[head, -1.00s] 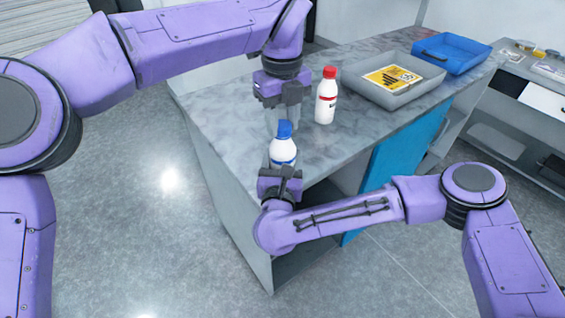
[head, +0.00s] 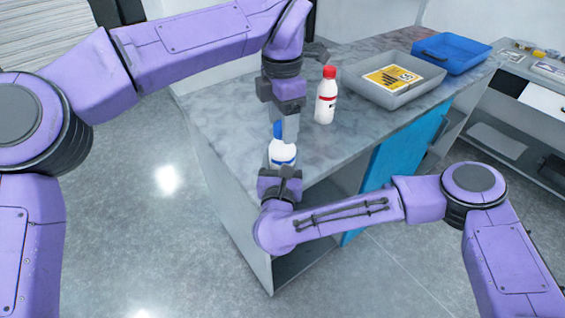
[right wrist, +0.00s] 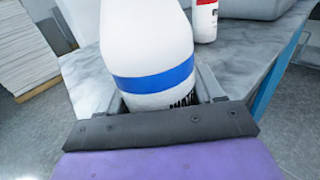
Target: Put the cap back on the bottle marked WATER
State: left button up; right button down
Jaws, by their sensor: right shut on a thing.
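My right gripper (head: 280,176) is shut on a white bottle with a blue band (head: 283,152), held upright at the table's near corner. In the right wrist view the bottle (right wrist: 150,50) fills the middle; dark lettering under its band is mostly hidden by the gripper. A blue cap (head: 278,130) sits at the top of this bottle; whether it is seated cannot be told. My left gripper (head: 287,127) points down at the cap, one finger in front of it and hiding part of it. Its finger gap is not clear.
A white bottle with a red cap (head: 326,96) stands on the table just behind. A grey tray (head: 395,98) with a yellow-marked card and a blue tray (head: 452,62) lie farther right. The grey tabletop (head: 225,95) is clear at left.

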pick_arm(q)
jog(key=shift+r, duration=2.3)
jog(key=shift+c, duration=0.5)
jog(key=shift+d+r, duration=0.1)
jog(key=shift+r, duration=0.25)
jog(key=n, duration=0.1)
jog(key=r+n, duration=0.1)
jog(key=n+y, duration=0.1)
jog(key=n, duration=0.1)
jog(key=shift+w+a+r+t, duration=0.1)
jog(key=shift+a+r+t, duration=0.2)
jog(key=shift+r+t, duration=0.1)
jog(key=n, duration=0.3)
jog(key=shift+r, duration=0.25)
jog(key=n, duration=0.5)
jog(key=shift+r+n+g+h, duration=0.2)
jog(key=shift+n+g+h, duration=0.1)
jog(key=shift+n, duration=0.1)
jog(key=n, duration=0.3)
jog(key=shift+d, duration=0.2)
